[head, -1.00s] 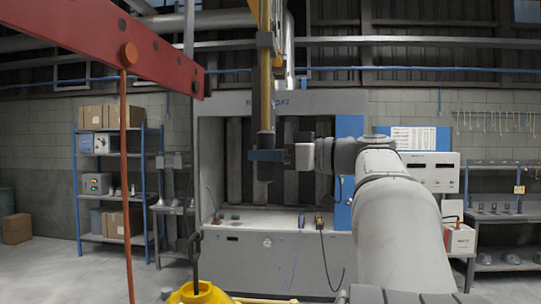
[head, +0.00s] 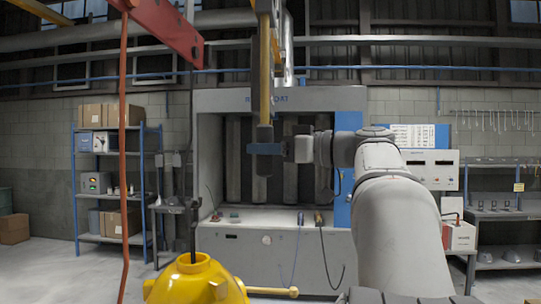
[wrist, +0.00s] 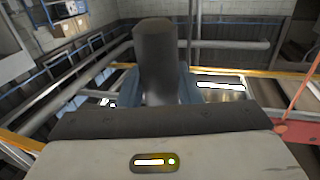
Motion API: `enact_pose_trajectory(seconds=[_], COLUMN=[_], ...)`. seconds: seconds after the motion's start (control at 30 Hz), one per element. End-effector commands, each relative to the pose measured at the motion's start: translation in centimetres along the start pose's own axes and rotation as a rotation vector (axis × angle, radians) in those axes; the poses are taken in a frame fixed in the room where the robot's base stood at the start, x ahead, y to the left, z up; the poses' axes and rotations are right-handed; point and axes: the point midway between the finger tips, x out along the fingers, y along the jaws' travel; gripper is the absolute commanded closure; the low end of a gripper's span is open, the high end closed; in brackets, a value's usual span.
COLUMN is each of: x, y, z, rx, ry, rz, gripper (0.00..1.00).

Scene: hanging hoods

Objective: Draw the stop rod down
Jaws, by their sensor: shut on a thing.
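A yellow rod (head: 265,80) with a dark grey grip (head: 263,166) at its lower end hangs in front of the large grey cabinet; I take it to be the stop rod. My gripper (head: 265,149), with blue fingers, is shut around the grip, which stays upright. In the wrist view the grip (wrist: 154,55) is a dark cylinder standing between the blue fingers (wrist: 155,88). Part of the grip is hidden by the fingers in the head view. The rod's top end is out of view.
A red beam (head: 165,25) slants down at upper left, with a red cord (head: 123,150) hanging from it. A yellow dome (head: 195,280) is at bottom centre-left. The cabinet (head: 280,250) stands behind the rod; blue-framed shelves (head: 108,185) stand left.

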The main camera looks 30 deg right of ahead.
Motion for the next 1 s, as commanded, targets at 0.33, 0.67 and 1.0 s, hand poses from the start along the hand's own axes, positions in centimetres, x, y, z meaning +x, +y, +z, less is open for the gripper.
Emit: enact_pose_trajectory(seconds=[0.33, 0.67, 1.0], x=[0.0, 0.0, -1.5], y=[0.0, 0.0, 0.1], z=[0.8, 0.5, 0.6], rx=[0.005, 0.003, 0.002], ry=[-0.010, -0.006, -0.004], rz=[-0.006, -0.004, 0.001], gripper=[1.00, 0.47, 0.47])
